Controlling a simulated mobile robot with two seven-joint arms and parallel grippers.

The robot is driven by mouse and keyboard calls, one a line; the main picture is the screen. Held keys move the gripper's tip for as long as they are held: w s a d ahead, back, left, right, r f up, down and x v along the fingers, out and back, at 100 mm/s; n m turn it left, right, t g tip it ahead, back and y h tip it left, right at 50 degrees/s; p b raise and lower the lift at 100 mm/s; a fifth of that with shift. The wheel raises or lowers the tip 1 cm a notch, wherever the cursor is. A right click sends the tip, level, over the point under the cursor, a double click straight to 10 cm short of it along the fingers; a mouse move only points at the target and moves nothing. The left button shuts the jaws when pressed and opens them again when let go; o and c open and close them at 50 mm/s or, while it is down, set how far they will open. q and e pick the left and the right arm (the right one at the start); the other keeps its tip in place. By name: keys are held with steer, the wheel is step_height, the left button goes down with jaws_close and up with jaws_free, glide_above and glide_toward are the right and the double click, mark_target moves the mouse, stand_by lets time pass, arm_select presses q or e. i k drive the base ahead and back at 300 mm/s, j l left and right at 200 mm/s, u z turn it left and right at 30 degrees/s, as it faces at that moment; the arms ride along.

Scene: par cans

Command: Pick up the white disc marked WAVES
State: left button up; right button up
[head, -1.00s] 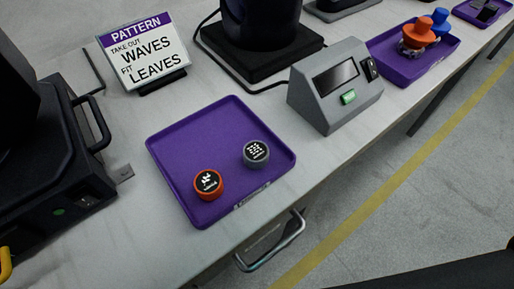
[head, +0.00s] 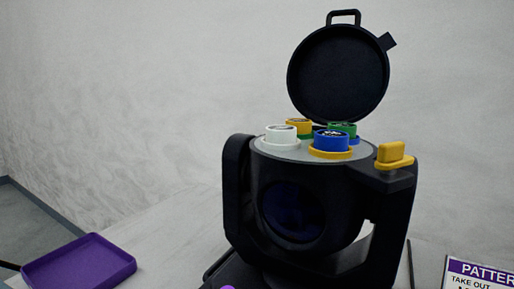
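A white disc (head: 281,134) sits at the left of the round grey top plate (head: 310,153) of a black moving-head lamp (head: 290,205). Its dark top marking is too small to read. It stands in a pale ring. Beside it on the plate are a yellow disc (head: 299,126) at the back, a green disc (head: 343,129) at the back right and a blue disc (head: 331,141) in a yellow ring at the front right. The lamp's round black lid (head: 338,75) stands open behind them. Neither of my grippers is in view.
A yellow knob (head: 395,155) sits on the lamp's right arm. An empty purple tray (head: 80,262) lies at lower left. A PATTERN sign (head: 480,274) is cut off at lower right. The pale table (head: 165,235) is clear between tray and lamp.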

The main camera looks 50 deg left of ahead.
mark_target(278, 134)
steer(key=u, duration=1.05)
steer(key=k+l+u, duration=0.1)
steer(key=l+u, duration=0.15)
steer(key=u, duration=0.15)
